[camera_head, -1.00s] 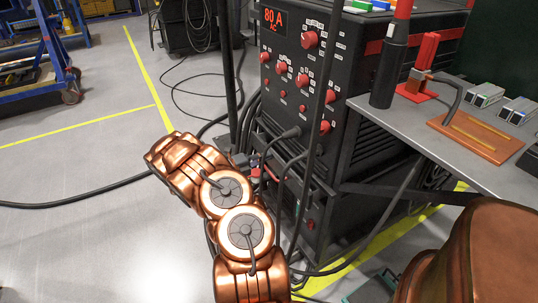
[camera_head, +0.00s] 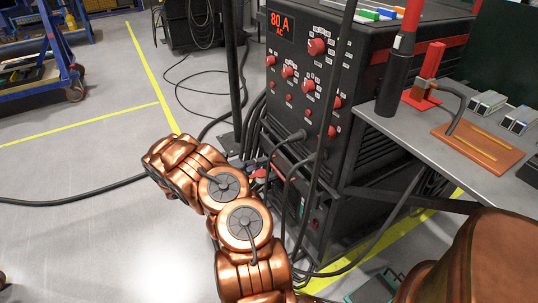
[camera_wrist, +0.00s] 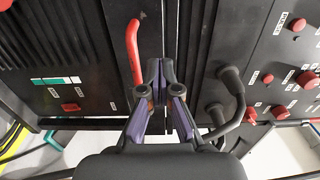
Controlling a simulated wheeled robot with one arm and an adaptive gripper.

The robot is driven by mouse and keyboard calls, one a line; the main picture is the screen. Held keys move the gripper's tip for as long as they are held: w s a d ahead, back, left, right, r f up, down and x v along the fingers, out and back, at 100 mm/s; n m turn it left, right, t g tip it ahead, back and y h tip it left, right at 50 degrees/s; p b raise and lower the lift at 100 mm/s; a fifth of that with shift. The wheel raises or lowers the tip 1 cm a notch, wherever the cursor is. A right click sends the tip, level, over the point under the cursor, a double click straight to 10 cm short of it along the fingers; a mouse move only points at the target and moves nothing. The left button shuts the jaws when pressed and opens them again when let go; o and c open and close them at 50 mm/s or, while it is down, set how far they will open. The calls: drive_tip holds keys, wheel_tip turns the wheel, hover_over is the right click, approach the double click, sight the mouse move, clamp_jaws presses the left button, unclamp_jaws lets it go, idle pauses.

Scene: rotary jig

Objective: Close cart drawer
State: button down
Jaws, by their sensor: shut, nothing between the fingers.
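The black power cabinet cart (camera_head: 300,110) with red knobs stands right of my arm in the head view. In the wrist view, a red curved handle (camera_wrist: 133,52) stands out in front of the cart's black ribbed face (camera_wrist: 82,25), just left of my fingers. I take this handle to be the drawer's, but I cannot tell how far the drawer is open. My gripper (camera_wrist: 163,68) is shut and empty, its fingertips beside the handle's lower end. I cannot tell whether they touch. The head view does not show my fingers clearly.
Black cables and plugs (camera_wrist: 228,85) hang close right of my fingers in the wrist view. A grey side table (camera_head: 430,140) with a red clamp and small boxes juts out at the right. Open floor (camera_head: 90,180) lies to the left. A blue rack (camera_head: 45,65) stands at the back left.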

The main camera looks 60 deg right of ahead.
sight(275, 168)
drive_tip(key=p+v, duration=0.1)
drive_tip(key=v, duration=0.7)
drive_tip(key=c, duration=1.9)
unclamp_jaws()
drive_tip(key=shift+w+a, duration=0.2)
drive_tip(key=shift+w, duration=0.1)
drive_tip(key=shift+o, duration=0.9)
drive_tip(key=shift+p, duration=0.35)
drive_tip(key=shift+o, duration=0.9)
drive_tip(key=shift+s+d+r+p, duration=0.2)
drive_tip(key=shift+s+p, duration=0.1)
drive_tip(key=shift+p, duration=0.15)
drive_tip(key=o, duration=0.3)
drive_tip(key=shift+t+y, duration=0.5)
drive_tip(key=shift+y, duration=0.3)
drive_tip(key=s+p, duration=0.1)
drive_tip(key=s+d+p, duration=0.2)
drive_tip(key=s, duration=0.1)
drive_tip(key=shift+f+p, duration=0.4)
drive_tip(key=shift+o, duration=0.2)
drive_tip(key=shift+a+f+x, duration=0.1)
drive_tip(key=shift+f+x, duration=0.1)
drive_tip(key=shift+x, duration=1.25)
drive_tip(key=shift+a+f+x, duration=0.1)
drive_tip(key=shift+f+x, duration=0.15)
drive_tip(key=shift+x, duration=1.2)
drive_tip(key=shift+a+f+x, duration=0.1)
drive_tip(key=shift+f+x, duration=0.1)
drive_tip(key=shift+x, duration=1.2)
drive_tip(key=shift+s, duration=0.2)
